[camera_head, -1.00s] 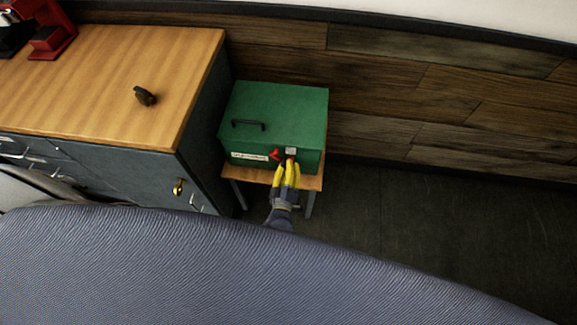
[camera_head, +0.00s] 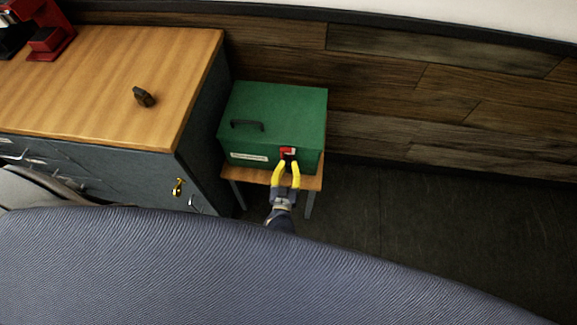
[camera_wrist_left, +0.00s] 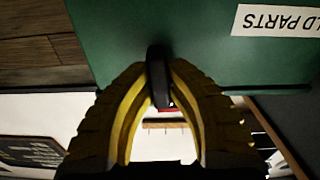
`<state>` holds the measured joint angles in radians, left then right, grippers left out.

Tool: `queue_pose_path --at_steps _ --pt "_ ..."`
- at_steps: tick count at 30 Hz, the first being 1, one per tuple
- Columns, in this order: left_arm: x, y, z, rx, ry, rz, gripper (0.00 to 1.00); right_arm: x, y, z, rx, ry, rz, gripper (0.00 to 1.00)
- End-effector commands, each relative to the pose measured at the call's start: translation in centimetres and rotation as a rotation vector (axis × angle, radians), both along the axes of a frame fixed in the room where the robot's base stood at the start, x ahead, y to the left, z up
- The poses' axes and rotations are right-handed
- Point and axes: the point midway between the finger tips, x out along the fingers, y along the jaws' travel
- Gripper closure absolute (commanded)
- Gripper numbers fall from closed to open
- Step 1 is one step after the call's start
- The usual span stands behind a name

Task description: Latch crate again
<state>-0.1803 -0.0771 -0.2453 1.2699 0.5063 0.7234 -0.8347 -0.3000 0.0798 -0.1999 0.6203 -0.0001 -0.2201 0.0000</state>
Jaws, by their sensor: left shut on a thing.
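The green crate (camera_head: 275,110) stands on a small wooden stand, its lid looking shut. A black handle (camera_head: 248,125) is on its lid and a white label (camera_head: 249,157) on its front. A red latch (camera_head: 287,152) with a pale piece sits upright at the front, right of the label. My left gripper (camera_head: 286,165) with yellow fingers is just below and in front of it. In the left wrist view its fingertips close on a dark latch part (camera_wrist_left: 158,75) against the green front; a little red shows behind. The fingers partly hide the latch. My right gripper is not in view.
The small stand (camera_head: 312,183) is beside a wood-topped cabinet (camera_head: 120,80). A small dark object (camera_head: 144,97) lies on the cabinet top, and a red machine (camera_head: 50,35) stands at its far left. Dark floor (camera_head: 430,220) is clear to the right.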

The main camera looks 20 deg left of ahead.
Motion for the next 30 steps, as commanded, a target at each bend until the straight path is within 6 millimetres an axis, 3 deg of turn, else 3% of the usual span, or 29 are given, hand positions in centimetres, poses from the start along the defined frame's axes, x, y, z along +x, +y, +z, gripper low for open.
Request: queue_pose_path --at_steps 23,24,30 --pt "0.11 0.03 0.08 0.089 0.012 0.0 1.0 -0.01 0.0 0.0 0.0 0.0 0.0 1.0" --pt "0.11 0.02 0.08 0.089 0.012 0.0 0.8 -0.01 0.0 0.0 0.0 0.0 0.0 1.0" --pt "0.06 0.0 0.05 0.088 0.013 0.0 0.6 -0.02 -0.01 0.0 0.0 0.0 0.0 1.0"
